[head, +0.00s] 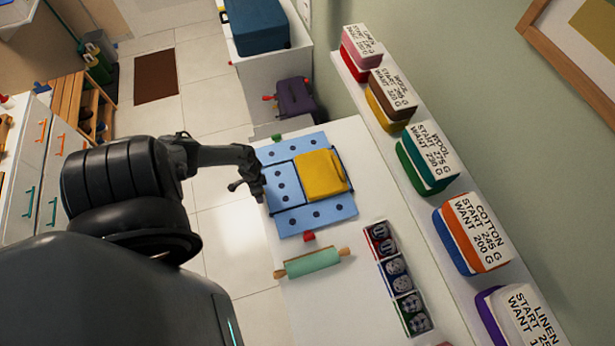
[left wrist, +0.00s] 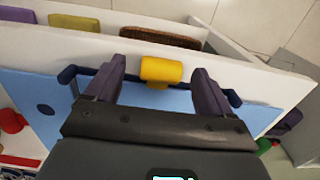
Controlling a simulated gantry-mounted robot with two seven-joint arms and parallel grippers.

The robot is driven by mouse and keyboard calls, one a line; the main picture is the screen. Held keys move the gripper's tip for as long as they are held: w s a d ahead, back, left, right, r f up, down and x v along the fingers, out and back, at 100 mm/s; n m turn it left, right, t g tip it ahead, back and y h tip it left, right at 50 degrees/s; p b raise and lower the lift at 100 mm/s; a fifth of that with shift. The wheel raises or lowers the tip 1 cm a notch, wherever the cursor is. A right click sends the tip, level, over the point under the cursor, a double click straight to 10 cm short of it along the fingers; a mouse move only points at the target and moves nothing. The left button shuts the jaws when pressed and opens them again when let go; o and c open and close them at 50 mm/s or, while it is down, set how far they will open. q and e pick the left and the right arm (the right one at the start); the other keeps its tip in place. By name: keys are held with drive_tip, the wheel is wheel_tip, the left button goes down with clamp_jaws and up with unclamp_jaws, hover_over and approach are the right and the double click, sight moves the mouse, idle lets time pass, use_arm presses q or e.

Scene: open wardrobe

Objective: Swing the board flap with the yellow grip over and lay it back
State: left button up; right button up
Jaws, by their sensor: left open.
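The blue dotted folding board (head: 313,222) lies flat on the white counter, with a folded yellow cloth (head: 322,175) on its middle and right. The flap's yellow grip (left wrist: 161,70) shows in the left wrist view at the board's edge, along the counter's edge; in the head view my gripper hides it. My left gripper (head: 258,184) is at the board's left edge. In the left wrist view its dark fingers stand open, one on each side of the yellow grip, with gaps between. My right gripper is not in view.
A teal roller with wooden handles (head: 313,262) and a tray of dark compartments (head: 397,280) lie nearer on the counter (head: 345,300). A red block (head: 308,236) touches or nearly touches the board. A wall shelf (head: 440,215) holds labelled cloth stacks. Open floor lies left.

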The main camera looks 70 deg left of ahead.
use_arm(q)
wheel_tip(320, 180, up, 2)
drive_tip(key=shift+r+p, duration=0.15)
drive_tip(key=shift+p, duration=0.55)
drive_tip(key=shift+r, duration=2.95)
